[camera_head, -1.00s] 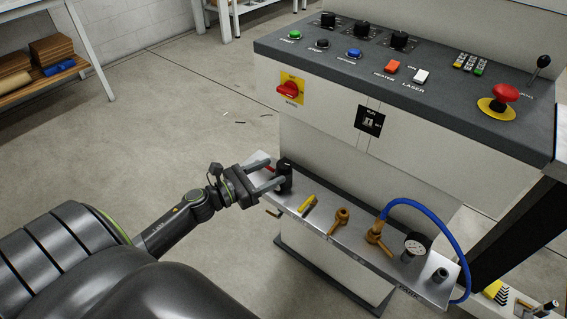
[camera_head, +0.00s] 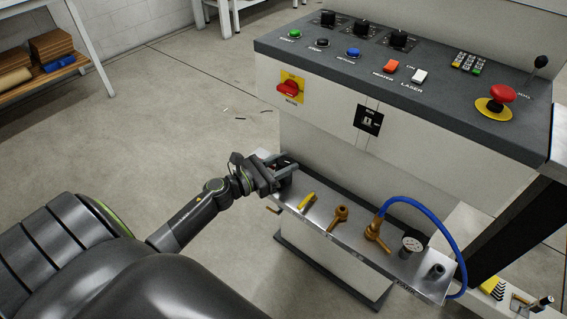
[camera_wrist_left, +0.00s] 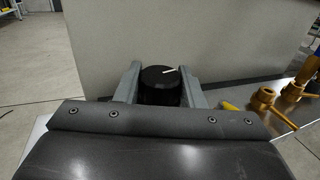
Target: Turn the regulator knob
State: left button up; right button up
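The regulator knob, a black round knob with a white pointer line, shows in the left wrist view (camera_wrist_left: 160,86). Its line points to the upper right. My left gripper (camera_head: 285,168) is at the left end of the metal shelf. In the left wrist view its two fingers (camera_wrist_left: 161,82) stand on either side of the knob, very close to it. They look open around it; contact cannot be made out. In the head view the gripper hides most of the knob. My right gripper is not in view.
The control panel (camera_head: 450,105) overhangs behind. Floor at the left is free.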

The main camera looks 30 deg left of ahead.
pick_arm(q)
jog(key=c, duration=0.3)
jog(key=shift+c, duration=0.2)
jog(key=shift+y, duration=0.3)
